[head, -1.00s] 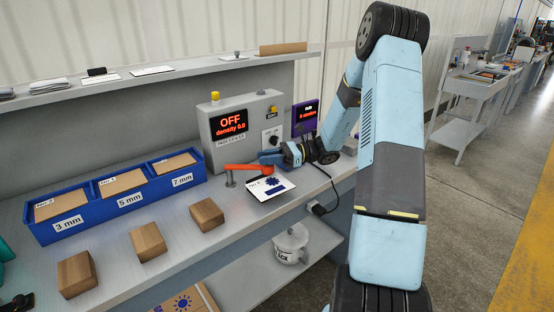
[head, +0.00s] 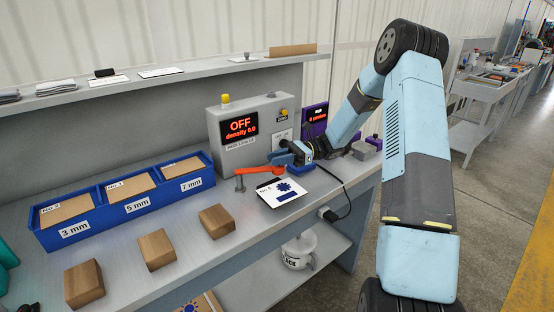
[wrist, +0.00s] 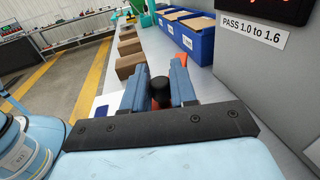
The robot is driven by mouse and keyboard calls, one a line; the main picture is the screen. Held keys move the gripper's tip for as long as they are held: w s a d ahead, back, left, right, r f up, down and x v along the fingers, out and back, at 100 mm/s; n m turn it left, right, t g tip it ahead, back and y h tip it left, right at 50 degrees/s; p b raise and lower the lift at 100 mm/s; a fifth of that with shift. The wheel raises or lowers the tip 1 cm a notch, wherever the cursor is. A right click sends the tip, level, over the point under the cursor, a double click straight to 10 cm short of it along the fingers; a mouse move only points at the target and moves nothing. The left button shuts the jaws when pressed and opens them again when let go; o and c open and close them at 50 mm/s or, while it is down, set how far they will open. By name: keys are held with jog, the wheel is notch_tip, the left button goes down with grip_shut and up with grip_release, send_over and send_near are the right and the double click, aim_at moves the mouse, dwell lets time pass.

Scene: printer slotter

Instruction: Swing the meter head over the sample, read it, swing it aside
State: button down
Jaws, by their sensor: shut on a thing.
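The meter is a grey box (head: 268,112) at the back of the bench; its screen (head: 240,127) reads "OFF density 0.0". Its orange swing arm (head: 258,170) runs right from a short post (head: 240,184). The sample, a white card with a blue gear print (head: 284,192), lies on the bench just in front of the arm. My gripper (head: 285,158) is at the arm's right end, behind the card. In the wrist view its blue fingers (wrist: 157,88) flank a black-topped knob (wrist: 159,84), the meter head, and are shut on it. Its lower part is hidden.
A blue three-part bin (head: 130,212) stands at the left, with several brown blocks (head: 157,250) in front. A black cable (head: 346,200) hangs over the bench edge. A shelf (head: 150,80) runs above.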

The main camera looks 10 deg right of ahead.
jog(key=c, duration=1)
grip_release()
jog(key=shift+s, duration=0.1)
jog(key=shift+d+r, duration=0.1)
jog(key=shift+r, duration=0.45)
jog(key=s+r, duration=0.4)
jog(key=s+d+r, duration=0.1)
jog(key=s+r, duration=0.3)
jog(key=s, duration=0.1)
jog(key=s+r, duration=0.3)
jog(key=s, duration=0.2)
jog(key=shift+d+r, duration=0.25)
jog(key=shift+r, duration=0.15)
